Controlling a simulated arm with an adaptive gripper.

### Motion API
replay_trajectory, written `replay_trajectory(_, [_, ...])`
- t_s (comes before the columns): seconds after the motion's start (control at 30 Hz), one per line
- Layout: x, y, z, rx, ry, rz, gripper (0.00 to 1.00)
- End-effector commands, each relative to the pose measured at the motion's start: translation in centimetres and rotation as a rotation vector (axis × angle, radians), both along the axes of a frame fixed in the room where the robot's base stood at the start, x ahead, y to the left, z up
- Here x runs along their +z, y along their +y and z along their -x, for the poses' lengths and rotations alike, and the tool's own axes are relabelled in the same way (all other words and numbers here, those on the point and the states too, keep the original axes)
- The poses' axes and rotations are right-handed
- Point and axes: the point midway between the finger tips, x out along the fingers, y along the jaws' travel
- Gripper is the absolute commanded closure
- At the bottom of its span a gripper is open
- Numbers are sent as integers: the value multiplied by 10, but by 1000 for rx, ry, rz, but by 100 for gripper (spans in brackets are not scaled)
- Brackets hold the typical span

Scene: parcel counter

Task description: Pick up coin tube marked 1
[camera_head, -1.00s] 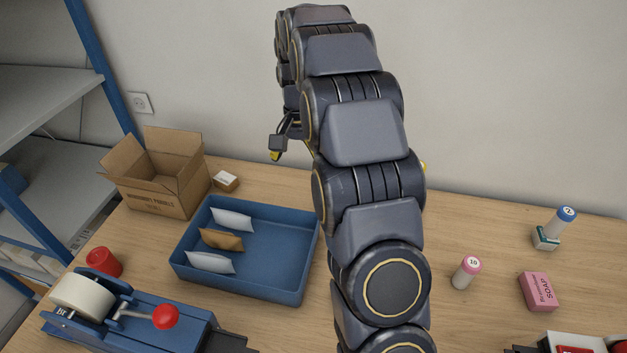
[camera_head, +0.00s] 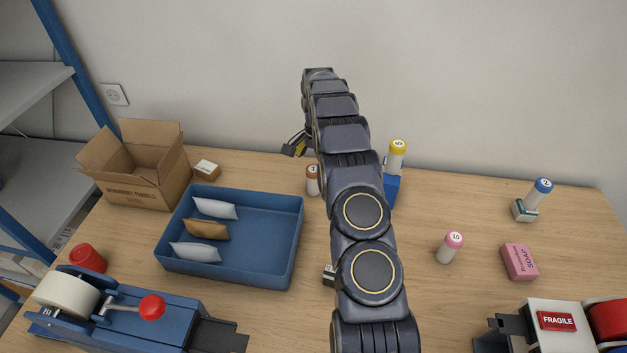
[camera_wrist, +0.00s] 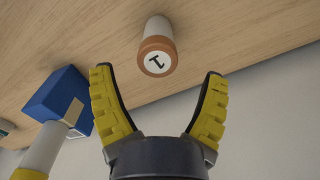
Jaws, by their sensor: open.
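The coin tube marked 1 shows in the wrist view as a pale tube with an orange-brown cap (camera_wrist: 158,56), its "1" facing the camera. It is just beyond and between the fingertips, apart from both. In the head view, the tube (camera_head: 312,181) stands on the counter just left of my arm, which may cover its right edge. My gripper (camera_wrist: 158,82) is open and empty, with yellow padded fingers spread. In the head view my gripper (camera_head: 294,146) shows small and partly hidden by my arm, above the tube in the picture.
A yellow-capped tube marked 5 (camera_head: 396,156) is at a blue block (camera_head: 391,188), close right of my arm; the block is left of the gripper in the wrist view (camera_wrist: 58,104). A blue tray (camera_head: 230,272) with packets lies left. A pink-capped tube (camera_head: 449,248) stands right.

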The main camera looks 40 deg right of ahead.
Motion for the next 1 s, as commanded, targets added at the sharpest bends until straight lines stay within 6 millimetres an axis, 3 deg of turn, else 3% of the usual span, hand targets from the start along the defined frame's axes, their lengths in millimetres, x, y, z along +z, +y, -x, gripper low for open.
replay_trajectory(0.23, [-37, 6, 5, -1, 3, -1, 24])
replay_trajectory(0.5, [-41, 5, 4, 0, -1, 1, 24])
replay_trajectory(0.57, [-41, 6, 4, 0, 0, 1, 46])
replay_trajectory(0.67, [-41, 6, 4, 0, 0, 1, 88])
replay_trajectory(1.0, [-40, 6, 4, 1, 0, 1, 92])
